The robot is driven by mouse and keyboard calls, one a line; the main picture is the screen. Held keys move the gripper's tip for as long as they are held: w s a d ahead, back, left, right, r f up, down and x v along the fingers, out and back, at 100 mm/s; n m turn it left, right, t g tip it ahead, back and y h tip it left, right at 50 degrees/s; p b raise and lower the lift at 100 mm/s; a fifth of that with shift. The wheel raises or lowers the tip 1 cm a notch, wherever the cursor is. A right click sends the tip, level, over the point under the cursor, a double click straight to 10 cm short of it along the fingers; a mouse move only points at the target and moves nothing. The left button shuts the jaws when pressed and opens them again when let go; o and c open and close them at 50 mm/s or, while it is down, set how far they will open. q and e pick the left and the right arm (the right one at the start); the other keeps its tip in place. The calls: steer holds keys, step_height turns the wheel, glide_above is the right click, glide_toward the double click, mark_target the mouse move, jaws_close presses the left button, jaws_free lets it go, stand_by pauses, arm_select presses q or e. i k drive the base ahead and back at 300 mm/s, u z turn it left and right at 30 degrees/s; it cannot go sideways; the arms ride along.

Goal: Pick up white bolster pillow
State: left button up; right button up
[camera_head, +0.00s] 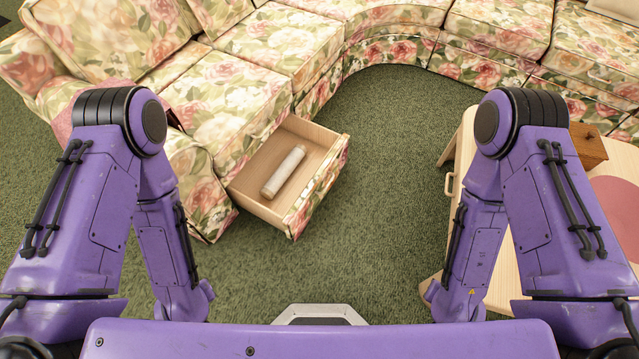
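A white bolster pillow (284,172), a small pale cylinder, lies in an open drawer (250,199) pulled out from the base of the floral sofa. It lies at a slant on the drawer's bare wooden floor, and nothing covers it. My two purple arms are folded at the left and right of the view, apart from the drawer. Neither of my grippers can be seen.
The floral sofa (265,42) curves along the left and back. A light wooden table (459,166) stands at right, partly behind my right arm, with a brown wooden box (588,147) on it. Green carpet (385,130) lies clear between drawer and table.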

mark_target(269, 190)
steer(key=z, duration=0.5)
steer(key=i, duration=1.15)
steer(key=u, duration=0.5)
